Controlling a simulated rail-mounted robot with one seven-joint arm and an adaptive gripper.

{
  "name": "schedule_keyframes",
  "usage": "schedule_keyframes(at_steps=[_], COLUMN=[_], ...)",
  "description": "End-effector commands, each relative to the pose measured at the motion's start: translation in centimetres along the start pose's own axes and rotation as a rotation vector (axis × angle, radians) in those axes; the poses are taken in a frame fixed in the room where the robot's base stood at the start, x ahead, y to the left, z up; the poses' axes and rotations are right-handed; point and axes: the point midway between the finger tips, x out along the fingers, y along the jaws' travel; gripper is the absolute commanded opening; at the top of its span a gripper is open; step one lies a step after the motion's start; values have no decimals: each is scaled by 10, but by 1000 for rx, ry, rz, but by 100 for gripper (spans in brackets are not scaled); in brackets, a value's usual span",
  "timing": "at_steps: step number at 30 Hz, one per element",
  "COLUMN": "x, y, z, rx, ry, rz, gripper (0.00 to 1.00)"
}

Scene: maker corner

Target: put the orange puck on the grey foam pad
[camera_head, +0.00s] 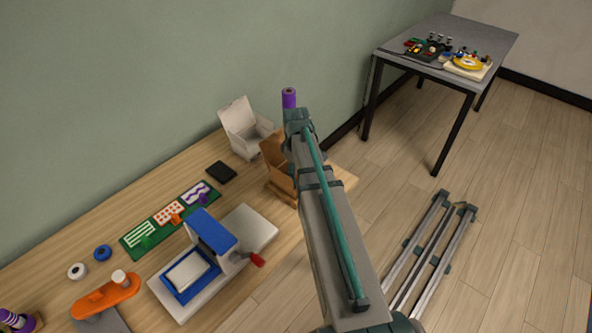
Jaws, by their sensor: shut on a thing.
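I cannot make out an orange puck for certain. A small orange piece (176,219) sits by the orange-dotted card on the green board (131,243). A larger orange tool (95,301) with a white knob lies at the lower left. A flat grey piece (108,322) shows below it at the picture's edge; I cannot tell if it is the foam pad. My arm rises through the middle of the picture, and its far end is over the bench's right end. My gripper is hidden, so its hold does not show.
A blue and white press (212,234) with a red handle stands mid-bench. A white open box (240,125), a brown box (273,154) and a black pad (221,172) are behind it. A purple cylinder (289,99) shows beyond my arm. A separate table (501,38) stands at the upper right.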

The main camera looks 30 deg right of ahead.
Motion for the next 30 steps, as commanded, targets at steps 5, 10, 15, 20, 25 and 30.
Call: schedule_keyframes(at_steps=[5,10,15,20,25,30], x=[3,4,6,6,6,1], y=[0,0,0,0,0,0], z=[0,0,0,0,0,0], rx=[0,0,0,0,0,0], ry=[0,0,0,0,0,0], rz=[0,0,0,0,0,0], gripper=[15,15,61,74,74,74])
